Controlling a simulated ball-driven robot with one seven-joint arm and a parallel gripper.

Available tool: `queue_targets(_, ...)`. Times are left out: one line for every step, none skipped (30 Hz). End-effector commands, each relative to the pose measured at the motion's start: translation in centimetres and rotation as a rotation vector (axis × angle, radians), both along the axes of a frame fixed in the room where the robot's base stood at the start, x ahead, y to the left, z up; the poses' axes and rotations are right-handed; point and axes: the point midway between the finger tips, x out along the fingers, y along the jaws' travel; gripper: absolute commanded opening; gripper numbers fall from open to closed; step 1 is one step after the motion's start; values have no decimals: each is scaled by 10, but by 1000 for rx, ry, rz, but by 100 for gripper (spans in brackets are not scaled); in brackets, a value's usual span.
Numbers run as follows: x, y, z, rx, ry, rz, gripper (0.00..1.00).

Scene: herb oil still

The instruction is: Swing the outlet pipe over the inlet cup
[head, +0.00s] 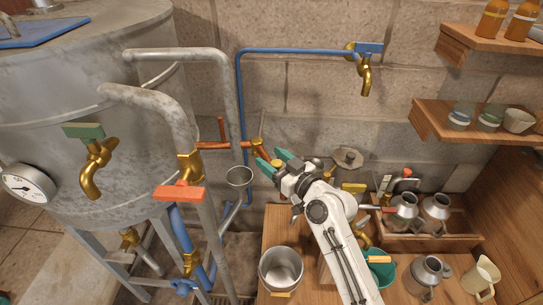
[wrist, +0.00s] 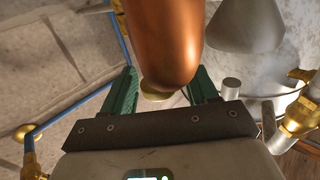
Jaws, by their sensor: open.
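The copper outlet pipe (head: 225,146) runs level from the brass fitting on the grey pipework toward my gripper. Its rounded copper body (wrist: 163,40) fills the upper middle of the wrist view. The inlet cup (head: 239,178), a small grey cup, sits below the pipe, left of my gripper. My gripper (head: 272,163) is open, its green fingers at the pipe's right end. In the wrist view the two fingers (wrist: 163,90) stand on either side of the copper. I cannot tell whether they touch it. A pale yellow-green disc shows just beyond the copper's lower end.
A large metal tank (head: 85,120) stands at left with a gauge and a brass tap. An orange-red handle (head: 179,193) is on the near pipe. A steel pot (head: 281,268) and several jugs stand on the wooden bench. Shelves are at right.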

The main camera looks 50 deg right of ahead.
Motion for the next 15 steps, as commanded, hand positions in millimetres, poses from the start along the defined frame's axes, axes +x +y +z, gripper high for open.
queue_targets(4, 0, 1, 0, -1, 0, 58)
queue_targets(5, 0, 1, -1, -1, 0, 58)
queue_targets(6, 0, 0, -1, 0, 0, 58)
queue_targets(6, -1, 0, -1, 0, 0, 58)
queue_targets(7, -1, 0, -1, 0, 0, 58)
queue_targets(7, -1, 0, -1, 0, 0, 58)
queue_targets(7, -1, 0, -1, 0, 0, 58)
queue_targets(7, -1, 0, -1, 0, 0, 58)
queue_targets(7, -1, 0, -1, 0, 0, 58)
queue_targets(7, -1, 0, -1, 0, 0, 58)
queue_targets(7, -1, 0, -1, 0, 0, 58)
queue_targets(7, -1, 0, -1, 0, 0, 56)
queue_targets(7, -1, 0, -1, 0, 0, 54)
queue_targets(7, -1, 0, -1, 0, 0, 51)
queue_targets(7, -1, 0, 0, 0, 0, 47)
